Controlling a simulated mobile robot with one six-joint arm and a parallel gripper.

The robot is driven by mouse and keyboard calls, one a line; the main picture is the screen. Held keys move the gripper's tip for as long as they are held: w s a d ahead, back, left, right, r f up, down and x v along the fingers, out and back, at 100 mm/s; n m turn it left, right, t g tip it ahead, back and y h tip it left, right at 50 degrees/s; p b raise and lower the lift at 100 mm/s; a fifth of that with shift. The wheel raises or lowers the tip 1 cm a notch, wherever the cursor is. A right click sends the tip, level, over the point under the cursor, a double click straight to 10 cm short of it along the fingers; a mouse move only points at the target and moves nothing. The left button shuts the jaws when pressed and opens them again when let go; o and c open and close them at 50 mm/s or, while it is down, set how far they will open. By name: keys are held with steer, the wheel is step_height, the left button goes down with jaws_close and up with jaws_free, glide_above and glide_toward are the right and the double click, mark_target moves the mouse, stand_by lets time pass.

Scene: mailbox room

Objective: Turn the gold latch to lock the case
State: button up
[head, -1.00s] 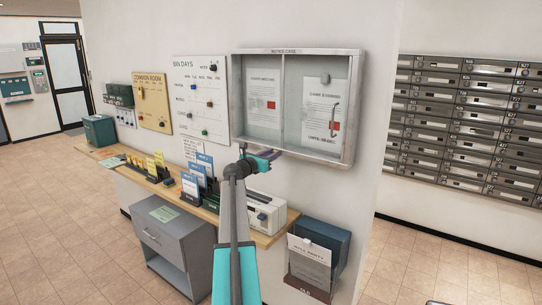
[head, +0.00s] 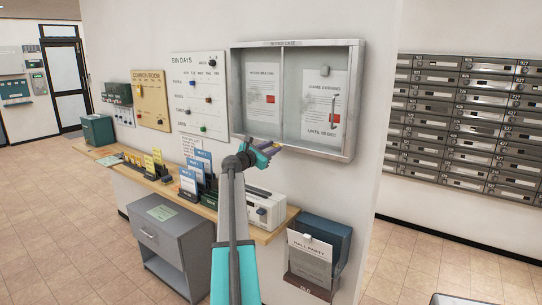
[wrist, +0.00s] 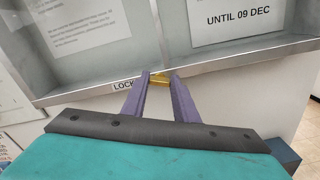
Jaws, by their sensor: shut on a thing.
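The notice case (head: 349,153) is a grey metal-framed wall case with two panes and paper notices inside.
A wooden shelf (head: 135,172) with card holders and a white machine (head: 265,209) lies below the case. A grey cabinet (head: 172,243) stands under it. A leaflet box (head: 308,272) hangs at the right. Mailboxes (head: 470,125) fill the right wall. Floor in front is open.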

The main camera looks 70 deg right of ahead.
steer(key=m+b, duration=0.3)
steer(key=b, duration=0.1)
steer(key=shift+w+d+f, duration=0.1)
steer(key=shift+w, duration=0.05)
steer(key=m+b, duration=0.4)
steer(key=shift+b, duration=0.4)
steer(key=shift+m+b, duration=3.3)
steer(key=shift+b, duration=0.05)
steer(key=o, duration=1)
steer(key=shift+o, duration=0.3)
